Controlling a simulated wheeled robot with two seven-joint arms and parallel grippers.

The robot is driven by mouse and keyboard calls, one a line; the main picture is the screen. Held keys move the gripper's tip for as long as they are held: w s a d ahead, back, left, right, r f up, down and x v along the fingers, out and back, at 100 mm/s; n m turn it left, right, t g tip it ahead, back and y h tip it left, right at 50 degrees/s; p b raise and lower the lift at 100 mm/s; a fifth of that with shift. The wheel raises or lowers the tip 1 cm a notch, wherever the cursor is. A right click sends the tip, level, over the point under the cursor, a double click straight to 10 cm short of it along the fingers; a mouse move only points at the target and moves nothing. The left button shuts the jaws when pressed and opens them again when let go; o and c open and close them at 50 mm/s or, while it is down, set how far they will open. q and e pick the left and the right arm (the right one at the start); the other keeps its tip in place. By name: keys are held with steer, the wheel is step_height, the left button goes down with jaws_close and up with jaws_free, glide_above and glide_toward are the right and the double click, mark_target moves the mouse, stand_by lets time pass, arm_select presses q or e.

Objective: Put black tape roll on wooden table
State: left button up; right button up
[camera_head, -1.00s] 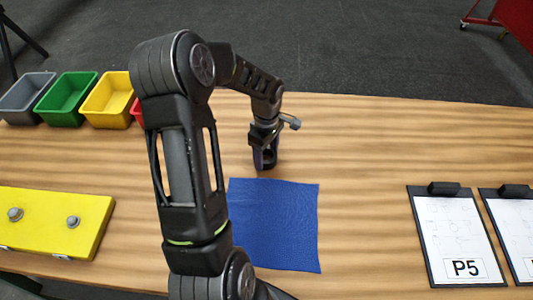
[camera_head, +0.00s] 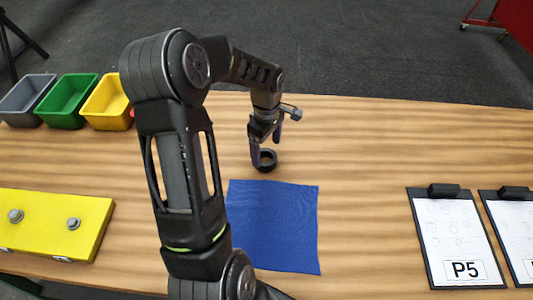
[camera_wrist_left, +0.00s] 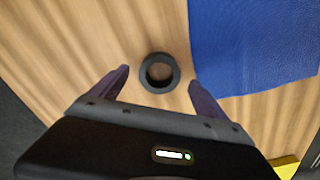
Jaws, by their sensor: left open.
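The black tape roll (camera_head: 266,161) lies flat on the wooden table (camera_head: 370,150), just behind the blue cloth. In the left wrist view the roll (camera_wrist_left: 159,73) shows as a ring with wood visible through its hole. My left gripper (camera_head: 267,147) is open right at the roll, its fingers spread apart. In the left wrist view the two fingertips (camera_wrist_left: 159,77) are on either side of the roll with gaps between, not gripping it. My right gripper is not in view.
The blue cloth (camera_head: 274,225) lies in front of the roll. Grey (camera_head: 27,99), green (camera_head: 66,101) and yellow (camera_head: 108,101) bins stand back left. A yellow block with knobs (camera_head: 50,222) is front left. Clipboards (camera_head: 456,238) lie right. The table's centre right is clear.

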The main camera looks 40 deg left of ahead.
mark_target(267, 161)
arm_select(q)
step_height(267, 161, up, 8)
